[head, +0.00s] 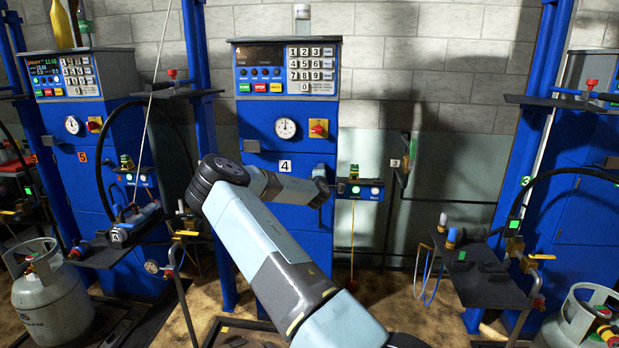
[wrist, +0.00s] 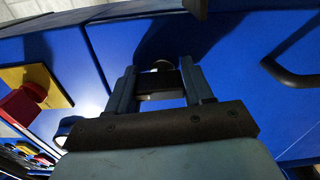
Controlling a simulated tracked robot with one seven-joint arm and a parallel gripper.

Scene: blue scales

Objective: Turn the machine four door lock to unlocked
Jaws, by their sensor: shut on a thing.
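Machine four (head: 262,215) is the blue cabinet in the middle of the head view, with a white "4" label (head: 285,166) on its front. My arm reaches across it, and my gripper is near the right side of its front, mostly hidden behind my own wrist. In the wrist view my gripper (wrist: 161,78) has its two fingers on either side of a small dark piece with a rounded end, the door lock (wrist: 162,66), against the blue door. The gripper is shut on it. Whether the lock stands at locked or unlocked cannot be read.
A red knob on a yellow plate (head: 319,128) and a round gauge (head: 286,128) sit above the label. A black handle (wrist: 290,72) is right of my gripper in the wrist view. A small control box (head: 360,190) is at the cabinet's right.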

